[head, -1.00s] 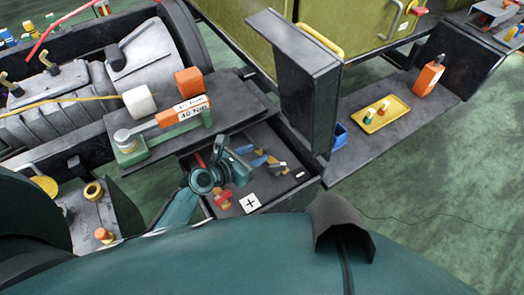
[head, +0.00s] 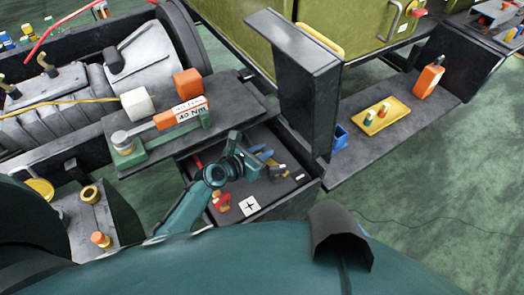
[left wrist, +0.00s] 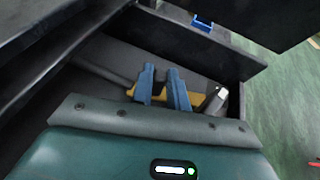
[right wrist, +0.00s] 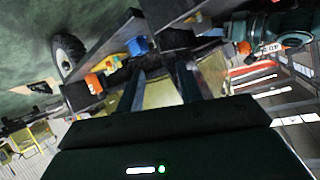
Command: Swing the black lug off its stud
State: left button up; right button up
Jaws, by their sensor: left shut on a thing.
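My left gripper (head: 262,157) reaches into the open black drawer (head: 296,202). Its blue fingers (left wrist: 163,88) are shut on a yellow-handled tool with a silver end (left wrist: 214,101). The tool still looks low in the drawer; I cannot tell whether it touches the floor. My right gripper (right wrist: 160,82) shows only in the right wrist view, its fingers apart with nothing seen between them. Two short posts, one brass (head: 90,192) and one orange-topped (head: 100,239), stand on a grey box at the left. I cannot make out the black lug or tell which post is its stud.
A red-and-yellow piece (head: 222,202) and a white plus card (head: 249,206) lie in the drawer. Above it is a bench with a 40 Nm block (head: 192,109). A dark upright panel (head: 310,95) stands close right. A yellow tray (head: 386,114) sits on the right shelf.

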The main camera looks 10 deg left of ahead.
pick_arm(q)
grip_shut()
pick_arm(e)
jog(key=shift+r, duration=0.1)
pick_arm(q)
jog(key=shift+r+n+p, duration=0.25)
jog(key=shift+n+p, duration=0.05)
jog(key=shift+p, duration=0.3)
jog(key=shift+d+t+y+p, duration=0.1)
jog(key=shift+t+y+p, duration=0.3)
jog(key=shift+p, duration=0.1)
jog(key=shift+w+n+p, duration=0.1)
jog(key=shift+n+p, duration=0.2)
jog(key=shift+n, duration=0.1)
jog(key=shift+f+y, duration=0.25)
jog(key=shift+y, duration=0.15)
jog(key=o, duration=0.6)
grip_release()
pick_arm(e)
jog(key=shift+r+n, duration=0.3)
jog(key=shift+r, duration=0.3)
